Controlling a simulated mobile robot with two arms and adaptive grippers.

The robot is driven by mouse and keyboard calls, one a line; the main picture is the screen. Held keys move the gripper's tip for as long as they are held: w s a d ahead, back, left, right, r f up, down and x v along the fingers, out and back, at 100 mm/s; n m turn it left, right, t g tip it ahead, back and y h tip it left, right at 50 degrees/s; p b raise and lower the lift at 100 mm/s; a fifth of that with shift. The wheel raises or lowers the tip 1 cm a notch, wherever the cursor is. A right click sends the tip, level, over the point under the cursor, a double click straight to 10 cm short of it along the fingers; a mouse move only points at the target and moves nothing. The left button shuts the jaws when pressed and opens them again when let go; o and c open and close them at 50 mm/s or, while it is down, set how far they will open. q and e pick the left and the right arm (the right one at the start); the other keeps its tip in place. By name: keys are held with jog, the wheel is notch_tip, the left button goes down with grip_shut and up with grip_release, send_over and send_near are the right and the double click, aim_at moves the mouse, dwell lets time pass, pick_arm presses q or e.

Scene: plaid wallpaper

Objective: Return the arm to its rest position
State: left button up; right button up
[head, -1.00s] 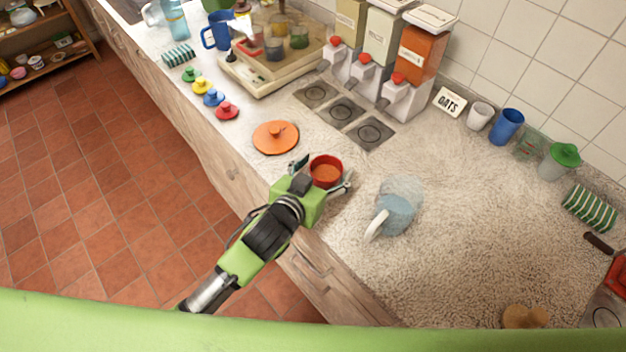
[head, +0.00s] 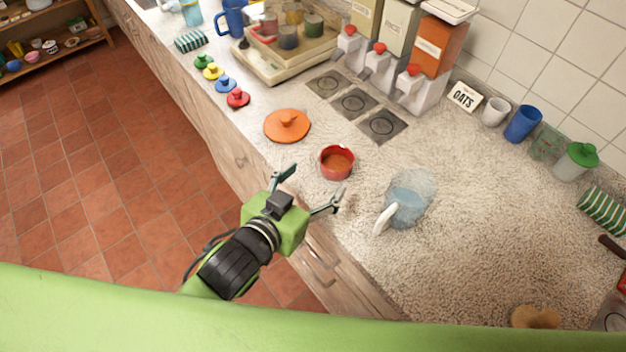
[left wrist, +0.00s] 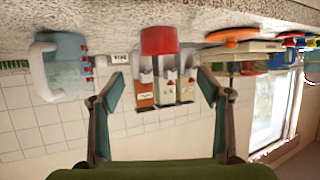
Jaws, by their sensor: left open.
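My left gripper (head: 308,190) is open and empty at the counter's front edge. Its fingers point toward a small red bowl (head: 337,163) with orange-brown contents, which stands on the counter just beyond the fingertips, apart from them. The left wrist view is upside down; there the red bowl (left wrist: 159,41) shows between and beyond the two spread fingers of the left gripper (left wrist: 160,85). My right gripper is not in view.
A clear pitcher (head: 410,197) of bluish liquid stands right of the bowl. An orange lid (head: 287,126) lies behind-left. Dispensers (head: 424,75) stand at the back, with dark square pads (head: 354,103) before them. The counter's right middle is clear.

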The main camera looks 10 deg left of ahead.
pick_arm(q)
jog(key=s+a+f+n+g+y, duration=0.4)
jog(key=s+a+f+g, duration=0.5)
jog(key=s+a+f, duration=0.65)
notch_tip(320, 180, down, 23)
jog(key=s+m+g+y, duration=0.1)
jog(key=s+m, duration=0.1)
jog(key=s, duration=0.1)
jog(key=s+a+f, duration=0.1)
jog(key=s+f, duration=0.7)
jog(key=f, duration=0.1)
jog(key=s+a+f+g, duration=0.1)
jog(key=s+a+f, duration=0.1)
jog(key=s+f, duration=0.6)
jog(key=shift+s+a+f, duration=0.3)
jog(key=shift+s+f, duration=0.1)
jog(key=shift+s, duration=0.3)
